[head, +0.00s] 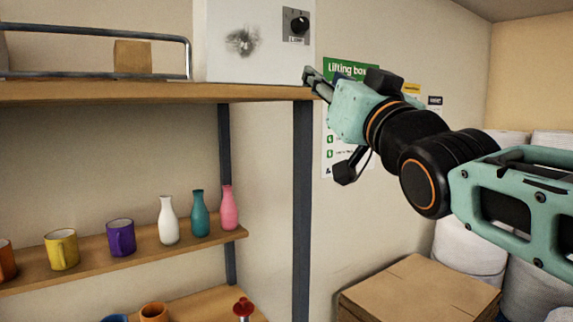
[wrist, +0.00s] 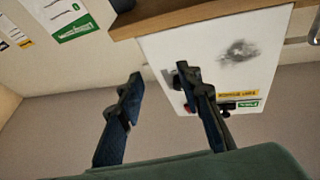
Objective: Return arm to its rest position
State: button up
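My arm reaches in from the right in the head view, with mint-green and black links. My gripper (head: 316,82) is raised near the right end of the upper wooden shelf. It points toward the white panel with the knob, and the head view does not show clearly whether it touches anything. In the wrist view my gripper (wrist: 158,77) has its two dark fingers apart, with nothing held between them. The white panel (wrist: 205,50) lies beyond the right finger in that view.
The upper shelf (head: 150,92) carries the white panel (head: 225,50) and a cardboard box (head: 132,57) behind a metal rail. The lower shelf (head: 80,262) holds mugs and vases. A dark post (head: 303,200) stands below my gripper. A large carton (head: 420,290) sits lower right.

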jog(key=s+d+f+m+g+h, duration=0.1)
jog(key=s+d+f+g+h, duration=0.2)
jog(key=f, duration=0.9)
jog(key=d+f+m+g+h, duration=0.15)
jog(key=f+g, duration=0.25)
jog(key=f, duration=0.8)
jog(key=s+d+f+g+h, duration=0.2)
jog(key=s+f+g, duration=0.6)
jog(key=s+f, duration=0.8)
notch_tip(320, 180, down, 4)
jog(key=shift+s+f+g, duration=0.15)
jog(key=shift+s+g, duration=0.15)
jog(key=shift+n, duration=0.25)
